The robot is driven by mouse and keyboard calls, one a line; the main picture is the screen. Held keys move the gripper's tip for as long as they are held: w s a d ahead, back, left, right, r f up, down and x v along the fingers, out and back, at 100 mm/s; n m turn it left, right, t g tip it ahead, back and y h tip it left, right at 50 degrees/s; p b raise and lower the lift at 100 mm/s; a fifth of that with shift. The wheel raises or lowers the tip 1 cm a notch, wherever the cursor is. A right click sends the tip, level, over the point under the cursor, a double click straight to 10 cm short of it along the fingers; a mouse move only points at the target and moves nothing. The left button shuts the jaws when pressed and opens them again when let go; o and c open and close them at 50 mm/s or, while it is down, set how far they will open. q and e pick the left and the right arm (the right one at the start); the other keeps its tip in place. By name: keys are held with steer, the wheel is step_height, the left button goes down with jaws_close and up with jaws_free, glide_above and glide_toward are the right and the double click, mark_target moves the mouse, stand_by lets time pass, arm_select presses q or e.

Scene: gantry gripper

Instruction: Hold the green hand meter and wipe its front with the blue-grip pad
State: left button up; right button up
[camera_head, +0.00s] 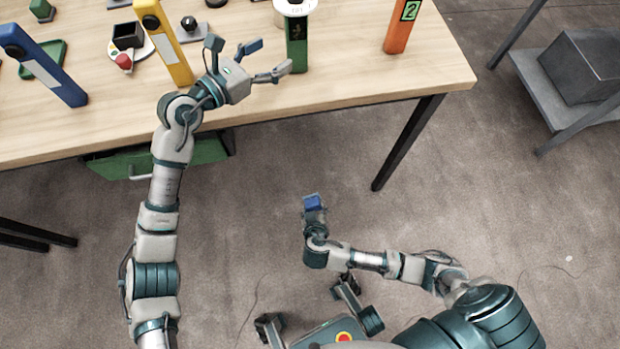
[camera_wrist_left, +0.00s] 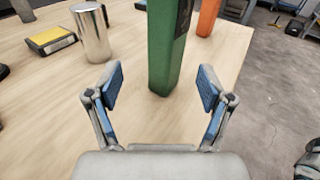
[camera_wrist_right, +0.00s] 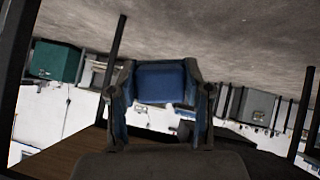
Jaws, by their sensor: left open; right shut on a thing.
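The green hand meter (camera_head: 297,50) stands upright on the wooden table near its front edge. In the left wrist view the green meter (camera_wrist_left: 165,50) rises just beyond and between my open fingers. My left gripper (camera_head: 268,60) is open and empty beside the meter, its fingers not touching it. My right gripper (camera_head: 313,205) is over the floor in front of the table, shut on the blue-grip pad (camera_head: 312,202). In the right wrist view the blue grip (camera_wrist_right: 162,82) sits between the fingers of my right gripper (camera_wrist_right: 162,95); the pad's wiping face cannot be made out.
An orange meter (camera_head: 398,28) stands right of the green one, a yellow one (camera_head: 165,45) and a blue one (camera_head: 45,65) left. A metal cylinder (camera_wrist_left: 92,32) stands left of the green meter. A green drawer (camera_head: 150,162) hangs under the table (camera_head: 345,85).

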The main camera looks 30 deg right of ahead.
mark_target(289, 47)
arm_select(q)
steer(key=x, duration=0.4)
steer(key=s+x, duration=0.1)
steer(key=x, duration=0.2)
steer(key=shift+d, duration=0.2)
steer(key=a, duration=0.2)
steer(key=shift+a+r, duration=0.2)
steer(key=shift+a, duration=0.2)
steer(key=c, duration=0.7)
steer(key=shift+d, duration=0.55)
steer(key=c, duration=0.4)
steer(key=shift+s+d+f, duration=0.1)
steer(key=shift+d+f, duration=0.1)
steer(key=shift+d, duration=0.5)
steer(key=shift+c, duration=0.8)
steer(key=shift+a, duration=0.95)
steer(key=shift+c, duration=0.2)
